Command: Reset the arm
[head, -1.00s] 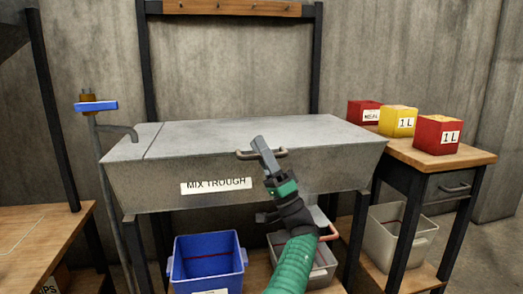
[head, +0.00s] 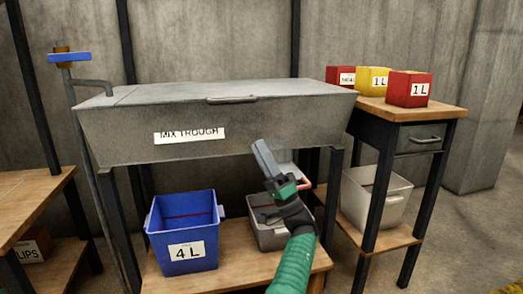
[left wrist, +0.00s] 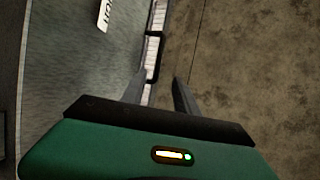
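My left gripper (head: 262,152) is in front of the mix trough, just below the trough's front edge in the head view. In the left wrist view its two fingers (left wrist: 160,88) stand apart with nothing between them, so it is open and empty. My green left arm (head: 292,265) comes up from the bottom edge. The grey mix trough (head: 120,135) has its lid down, with a handle (head: 232,99) at the front edge of the lid. The gripper is apart from this handle. My right gripper is not in view.
A blue 4 L bin (head: 183,225) and a grey bin (head: 268,236) stand on the shelf under the trough. A side table (head: 440,112) at right holds red and yellow boxes, with a pale bin (head: 372,198) below. A blue-handled tap (head: 70,57) stands at left.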

